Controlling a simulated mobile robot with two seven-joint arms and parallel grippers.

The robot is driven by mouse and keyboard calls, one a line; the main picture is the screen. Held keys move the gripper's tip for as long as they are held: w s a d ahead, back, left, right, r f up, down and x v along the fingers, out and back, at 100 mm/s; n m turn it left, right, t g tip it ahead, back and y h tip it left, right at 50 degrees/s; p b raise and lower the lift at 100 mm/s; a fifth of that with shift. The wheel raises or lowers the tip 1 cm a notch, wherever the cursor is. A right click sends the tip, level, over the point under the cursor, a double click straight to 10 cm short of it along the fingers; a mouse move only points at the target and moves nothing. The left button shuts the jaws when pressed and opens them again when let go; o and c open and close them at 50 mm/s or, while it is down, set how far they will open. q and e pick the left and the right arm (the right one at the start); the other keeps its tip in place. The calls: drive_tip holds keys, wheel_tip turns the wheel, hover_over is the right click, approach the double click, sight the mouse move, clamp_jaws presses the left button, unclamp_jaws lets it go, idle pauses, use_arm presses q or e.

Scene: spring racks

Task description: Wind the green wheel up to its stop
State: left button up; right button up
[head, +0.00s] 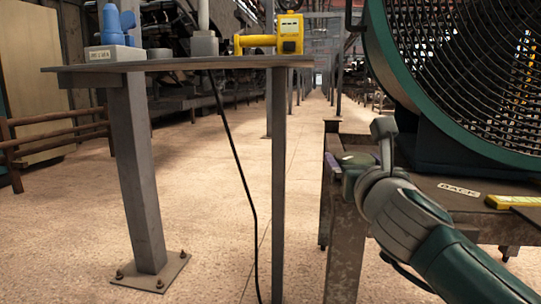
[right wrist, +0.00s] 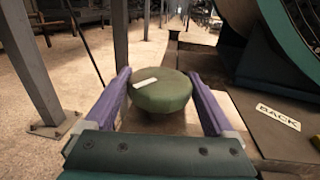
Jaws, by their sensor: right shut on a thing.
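The green wheel (right wrist: 165,95) is a thick round disc with a white mark on the left part of its top. It sits at the near left corner of the dark table on the right, and it also shows in the head view (head: 357,158), partly hidden by my gripper. My right gripper (head: 361,163) is shut on the wheel, its purple fingers on either side of the rim in the right wrist view (right wrist: 163,98). The wheel's underside and any stop are hidden. My left gripper is not in view.
A large caged fan (head: 385,55) stands on the dark table, with a "BACK" label (head: 459,190) and a yellow object (head: 510,201). A grey stand (head: 180,66) on the left holds a blue fitting (head: 117,25) and a yellow device (head: 289,35). Open floor lies between.

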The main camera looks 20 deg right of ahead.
drive_tip(key=n+y+p, duration=0.1)
drive_tip(key=t+y+p, duration=0.1)
drive_tip(key=shift+d+r+n+y, duration=0.1)
drive_tip(key=shift+r+n+y, duration=0.15)
drive_tip(key=shift+n+y, duration=0.15)
drive_tip(key=shift+f+n+y+p, duration=0.1)
drive_tip(key=shift+n+y+p, duration=0.7)
drive_tip(key=shift+y, duration=0.4)
drive_tip(key=shift+f+n+t+y, duration=0.1)
drive_tip(key=shift+n+t+y, duration=0.2)
drive_tip(key=shift+n+y, duration=0.35)
drive_tip(key=y, duration=0.1)
drive_tip(key=n+y+b, duration=0.1)
drive_tip(key=y, duration=0.1)
drive_tip(key=shift+f+n, duration=0.2)
drive_tip(key=shift+n, duration=0.05)
drive_tip(key=n+g+y+b, duration=0.1)
drive_tip(key=n+y+b, duration=0.1)
drive_tip(key=y+b, duration=0.1)
drive_tip(key=shift+f+n+y+b, duration=0.1)
drive_tip(key=shift+n+y+b, duration=0.25)
drive_tip(key=shift+y, duration=0.3)
drive_tip(key=shift+r+n+g+y+b, duration=0.2)
drive_tip(key=shift+n+g+y+b, duration=0.5)
drive_tip(key=shift+n+y+b, duration=0.5)
drive_tip(key=shift+m, duration=0.25)
drive_tip(key=o, duration=1.1)
drive_tip(key=shift+s+r, duration=0.1)
